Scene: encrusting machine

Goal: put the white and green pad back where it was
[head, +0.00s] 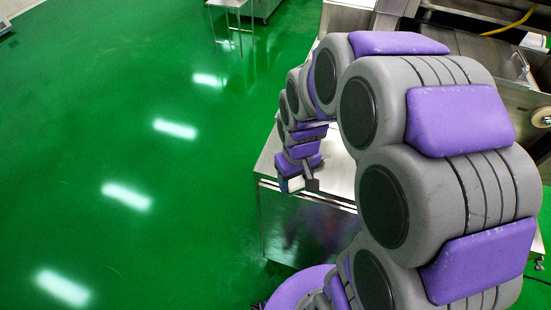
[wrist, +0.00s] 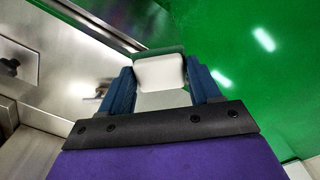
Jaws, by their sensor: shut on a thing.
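The white and green pad (wrist: 160,72) is between the two dark blue fingers of my gripper (wrist: 160,88) in the wrist view. Its white face is toward the camera and a green edge shows along its top. The fingers touch it on both sides. In the head view, my gripper (head: 300,186) is at the end of the arm, beside the left edge of a steel table (head: 268,172). The pad (head: 295,184) shows there as a small pale block. I cannot tell its height above the table.
A steel machine (head: 480,50) with a yellow cable (head: 510,22) stands at the upper right, partly behind my arm. Another steel table (head: 228,4) is far back. The green floor (head: 90,130) to the left is open.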

